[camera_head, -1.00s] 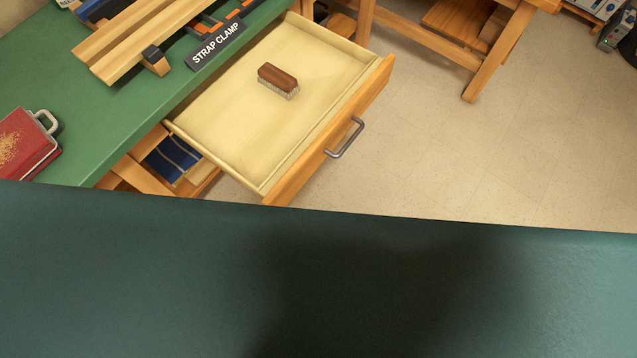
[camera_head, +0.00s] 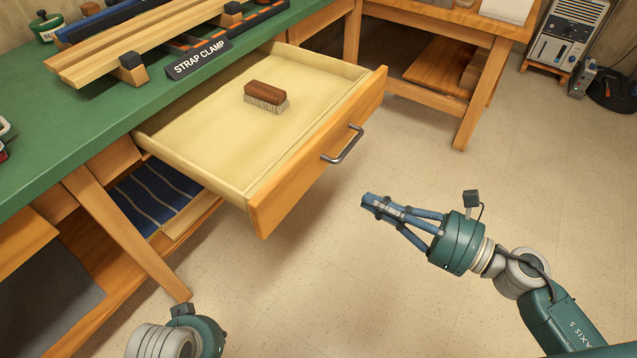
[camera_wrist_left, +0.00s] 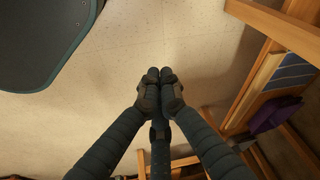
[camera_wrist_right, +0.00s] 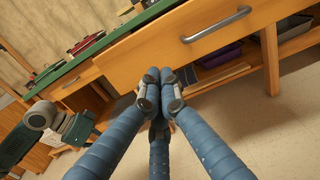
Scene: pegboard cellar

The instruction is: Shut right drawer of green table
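The right drawer (camera_head: 318,158) of the green table (camera_head: 75,135) is pulled far out, with a grey bar handle (camera_head: 343,146) on its wooden front. A brown brush (camera_head: 265,96) lies inside it. My right gripper (camera_head: 372,203) is shut and empty, in front of the drawer and apart from it, below and right of the handle. In the right wrist view the drawer front (camera_wrist_right: 185,45) and handle (camera_wrist_right: 216,25) are beyond the closed fingers (camera_wrist_right: 160,78). My left gripper is hidden in the head view; the left wrist view shows its fingers (camera_wrist_left: 158,78) together and empty over the floor.
A strap clamp sign (camera_head: 199,59) and wooden boards (camera_head: 140,45) sit on the green tabletop. A wooden bench (camera_head: 465,35) stands behind at the right, with a grey machine (camera_head: 565,40) farther off. Floor right of the drawer is clear.

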